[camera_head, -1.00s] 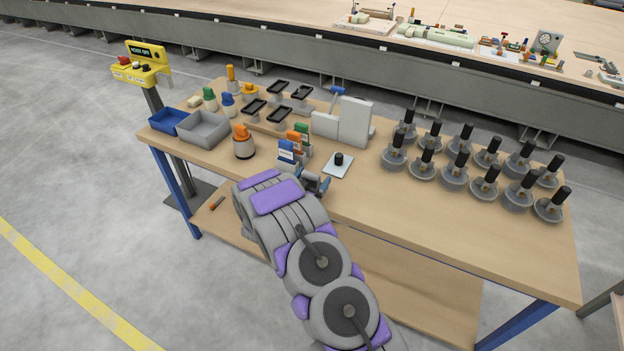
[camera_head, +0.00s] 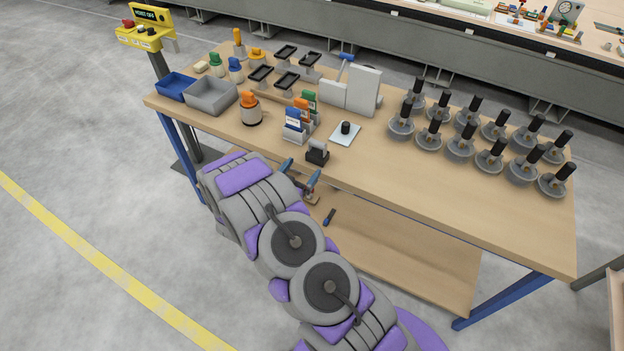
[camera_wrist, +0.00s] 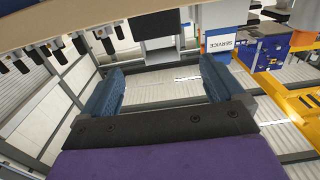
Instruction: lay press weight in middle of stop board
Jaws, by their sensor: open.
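Several grey round weights (camera_head: 460,150) with black upright handles stand on the bench's right half. A small black block with a grey top (camera_head: 317,153) sits at the front edge; it also shows beyond the fingers in the wrist view (camera_wrist: 158,45). A pale plate (camera_head: 345,134) with a black knob lies behind it. I cannot tell which piece is the press weight. A light grey upright board (camera_head: 365,90) with a lower panel may be the stop board. My gripper (camera_head: 299,174) is open and empty, just off the front edge; its blue fingers (camera_wrist: 161,75) are apart.
A card holder (camera_head: 297,127) stands left of the plate. An orange-topped jar (camera_head: 250,108), grey bin (camera_head: 211,95) and blue bin (camera_head: 176,86) stand further left. Black trays (camera_head: 286,82) are behind. Bare bench top (camera_head: 410,190) lies front right. A lower shelf (camera_head: 420,265) runs below.

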